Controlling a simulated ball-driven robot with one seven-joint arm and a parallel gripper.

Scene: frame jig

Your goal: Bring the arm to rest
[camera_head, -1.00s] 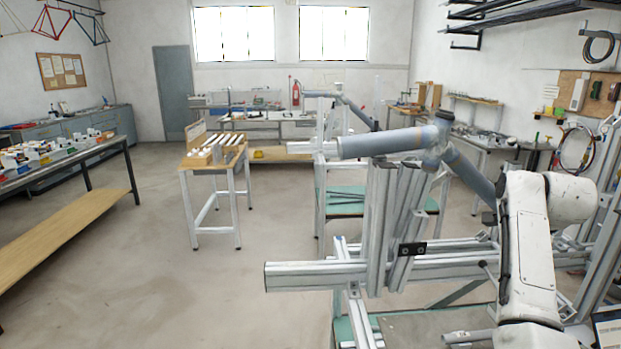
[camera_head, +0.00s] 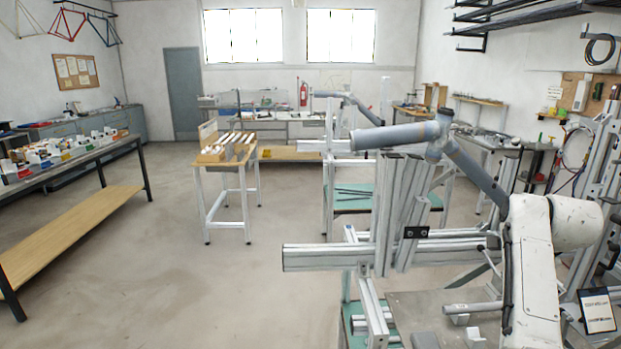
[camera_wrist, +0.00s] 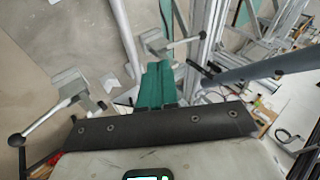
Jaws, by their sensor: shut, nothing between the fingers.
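My white arm (camera_head: 533,268) rises at the right of the head view, bent at its white elbow (camera_head: 577,222). My gripper is out of sight in the head view. In the wrist view the two teal fingers of my gripper (camera_wrist: 161,66) are together, with nothing seen between them, beyond a dark plate with screws. The grey metal frame jig (camera_head: 340,257) stands left of my arm and carries blue-grey tubes (camera_head: 395,136). In the wrist view, clamps with black-knobbed levers (camera_wrist: 66,92) lie beyond the fingers; the exact gap cannot be told.
A small wooden-topped table (camera_head: 240,151) with parts stands mid-room. A long bench (camera_head: 85,152) with bins is at the left. A second jig stands behind the near one. A small sign (camera_head: 597,311) is at the lower right. The floor (camera_head: 170,270) at left centre is clear.

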